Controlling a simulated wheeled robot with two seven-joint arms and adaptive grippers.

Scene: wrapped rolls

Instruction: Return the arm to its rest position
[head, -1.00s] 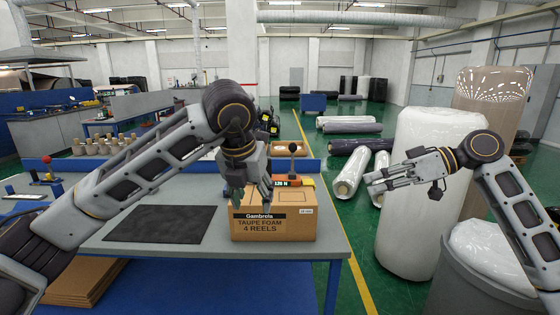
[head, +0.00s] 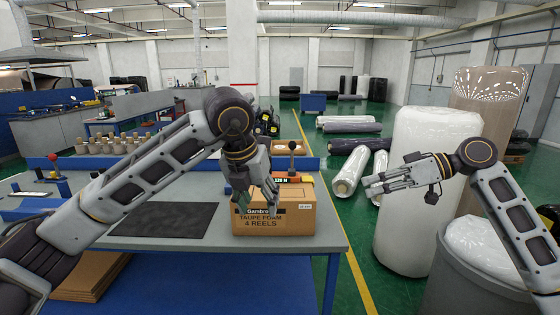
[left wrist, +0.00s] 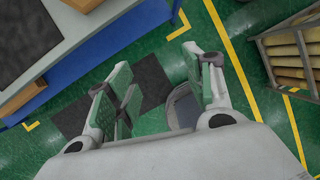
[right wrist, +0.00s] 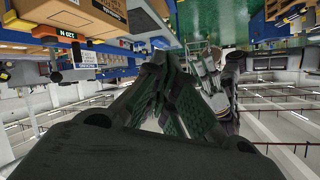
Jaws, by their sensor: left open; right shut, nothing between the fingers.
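My left gripper (head: 258,200) hangs fingers down at the end of my left arm and appears in front of the cardboard box in the head view. In the left wrist view its fingers (left wrist: 160,95) are spread, with green floor behind and nothing between them. My right gripper (head: 372,186) points left, in front of the wrapped white roll's left side. Its fingers are together in the right wrist view (right wrist: 165,95), and it holds nothing.
A taupe foam box (head: 300,222) and a dark mat (head: 165,220) are on the grey table (head: 335,238). A tall wrapped roll (head: 425,220) and a grey bin (head: 455,285) stand at right. A rack of rolls (left wrist: 295,50) shows in the left wrist view.

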